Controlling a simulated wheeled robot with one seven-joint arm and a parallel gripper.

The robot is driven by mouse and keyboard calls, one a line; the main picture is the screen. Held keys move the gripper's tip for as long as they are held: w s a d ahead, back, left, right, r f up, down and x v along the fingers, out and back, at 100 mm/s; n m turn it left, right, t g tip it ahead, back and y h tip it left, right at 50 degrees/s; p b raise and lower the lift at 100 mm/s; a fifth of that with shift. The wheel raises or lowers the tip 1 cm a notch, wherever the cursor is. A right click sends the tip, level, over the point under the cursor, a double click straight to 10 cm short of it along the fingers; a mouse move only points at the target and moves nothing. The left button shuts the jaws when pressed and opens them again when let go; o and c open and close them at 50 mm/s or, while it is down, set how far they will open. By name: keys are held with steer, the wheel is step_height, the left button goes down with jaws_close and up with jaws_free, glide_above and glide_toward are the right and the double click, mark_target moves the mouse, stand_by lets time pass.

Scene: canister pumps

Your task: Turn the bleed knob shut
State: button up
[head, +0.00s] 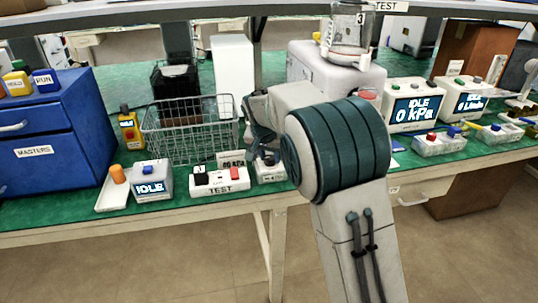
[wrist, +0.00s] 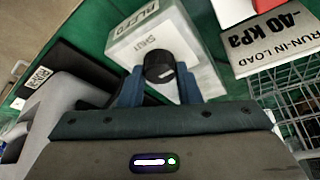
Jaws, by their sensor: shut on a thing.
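The bleed box (wrist: 190,48) is a pale block with a BLEED label on one side and the word SHUT on its top face. Its black round bleed knob (wrist: 158,66) has a white pointer mark, which lies off to one side of the SHUT word. My gripper (wrist: 160,74) has its two blue fingers on either side of the knob and is shut on it. In the head view the bleed box (head: 270,176) stands at the bench's front edge, and my arm hides the knob and much of the gripper.
A wire basket (head: 190,135) stands left of my gripper, with a -40 kPa run-in load card (wrist: 270,38) beside it. A TEST switch box (head: 220,181) is just left of the bleed box.

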steer(key=n+y, duration=0.1)
steer(key=n, duration=0.1)
steer(key=n+p, duration=0.1)
steer(key=n, duration=0.1)
steer(key=shift+d+r+n+y, duration=0.15)
steer(key=shift+d+n+y, duration=0.05)
steer(key=shift+n+y, duration=0.2)
steer(key=n+y+p, duration=0.1)
steer(key=n, duration=0.3)
steer(key=shift+y+p, duration=0.3)
steer(key=shift+y, duration=0.1)
steer(key=n+g+p, duration=0.1)
steer(key=n, duration=0.1)
steer(key=n+y+p, duration=0.1)
steer(key=n, duration=0.2)
steer(key=shift+w+n+g, duration=0.1)
steer(key=shift+n+g, duration=0.2)
steer(key=shift+g, duration=0.1)
steer(key=shift+n+g+y+p, duration=0.4)
steer(key=shift+n+g+p, duration=0.1)
steer(key=shift+n, duration=0.9)
steer(key=o, duration=1)
